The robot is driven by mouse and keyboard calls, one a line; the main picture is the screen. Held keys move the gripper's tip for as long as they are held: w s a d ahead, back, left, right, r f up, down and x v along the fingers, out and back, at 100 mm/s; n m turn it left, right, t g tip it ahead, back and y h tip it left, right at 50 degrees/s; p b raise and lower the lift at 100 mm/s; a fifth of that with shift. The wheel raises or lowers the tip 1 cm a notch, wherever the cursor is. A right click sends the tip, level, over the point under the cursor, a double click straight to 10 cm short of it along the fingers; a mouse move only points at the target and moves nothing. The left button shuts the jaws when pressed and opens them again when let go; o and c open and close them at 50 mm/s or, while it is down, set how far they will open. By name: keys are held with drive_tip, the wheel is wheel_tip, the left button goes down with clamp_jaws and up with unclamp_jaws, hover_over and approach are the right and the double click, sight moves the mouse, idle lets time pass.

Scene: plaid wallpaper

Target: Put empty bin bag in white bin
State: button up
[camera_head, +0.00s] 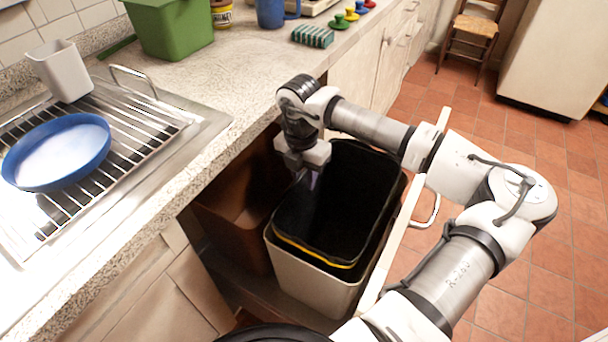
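The white bin (308,283) stands in the pulled-out cabinet space under the counter. A black bin bag (345,205) with a yellow band (312,257) sits in its mouth, and its dark upper part stands above the bin's rim. My gripper (308,182) is at the bag's far left upper edge, pointing down. Its fingertips are small and partly hidden against the dark bag, so I cannot tell whether they are shut on it. The bottom of the bag inside the bin is hidden.
A brown bin (237,215) stands left of the white bin, under the counter edge. The cabinet door (408,205) stands close on the right. On the counter (235,75) are a dish rack with a blue bowl (57,152) and a green container (170,25).

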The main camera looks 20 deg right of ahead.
wheel_tip(320, 180, up, 13)
drive_tip(key=shift+w+a, duration=0.2)
idle(0.6)
drive_tip(key=shift+r, duration=0.1)
